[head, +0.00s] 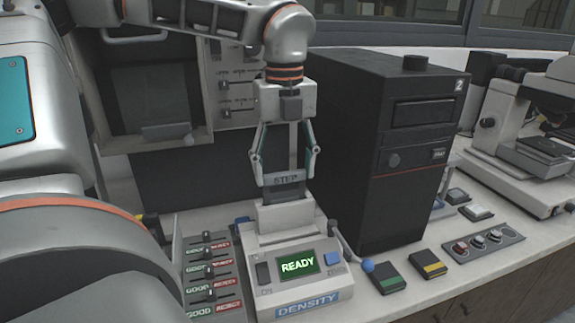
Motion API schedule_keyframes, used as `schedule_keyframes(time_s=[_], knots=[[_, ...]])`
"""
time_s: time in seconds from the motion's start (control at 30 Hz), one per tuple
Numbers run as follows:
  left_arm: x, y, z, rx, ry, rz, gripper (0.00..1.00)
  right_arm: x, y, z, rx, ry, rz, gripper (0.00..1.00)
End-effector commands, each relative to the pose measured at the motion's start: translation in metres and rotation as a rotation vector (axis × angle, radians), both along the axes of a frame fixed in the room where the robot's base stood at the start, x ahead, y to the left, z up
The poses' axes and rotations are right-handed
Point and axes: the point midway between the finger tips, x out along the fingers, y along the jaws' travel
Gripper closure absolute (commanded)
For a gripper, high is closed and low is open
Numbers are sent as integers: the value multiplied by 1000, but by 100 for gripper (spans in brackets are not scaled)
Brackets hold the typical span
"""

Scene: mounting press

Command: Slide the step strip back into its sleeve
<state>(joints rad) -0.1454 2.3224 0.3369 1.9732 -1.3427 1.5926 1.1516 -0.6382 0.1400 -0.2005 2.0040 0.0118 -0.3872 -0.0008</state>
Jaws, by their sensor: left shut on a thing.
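The step strip (285,180), a grey piece marked STEP, is between the fingers of my left gripper (284,172). The gripper points straight down and is shut on it. The strip is upright over the pale raised block (285,215) at the back of the density meter (297,284); its lower part meets or passes in front of this block, and I cannot tell which. The meter has a green READY screen and a DENSITY label. I cannot make out a sleeve for certain. My right gripper is not in view.
A tall black cabinet (400,150) marked 2 stands close right of the gripper. A GOOD/REJECT panel (210,272) is at left.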

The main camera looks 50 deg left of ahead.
Motion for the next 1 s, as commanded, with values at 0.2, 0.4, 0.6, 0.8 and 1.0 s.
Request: schedule_keyframes(time_s=[0.2, 0.4, 0.6, 0.8, 1.0], knots=[[1, 0, -17, 0, 4, 1, 61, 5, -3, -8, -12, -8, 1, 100], [1, 0, -30, -1, 3, 0, 61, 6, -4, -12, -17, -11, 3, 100], [0, 0, -40, -1, 3, 1, 61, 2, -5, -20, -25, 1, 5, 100], [0, 0, -40, 0, 0, 1, 61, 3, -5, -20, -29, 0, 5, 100], [0, 0, -39, 0, 0, 1, 19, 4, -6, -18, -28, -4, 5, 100]])
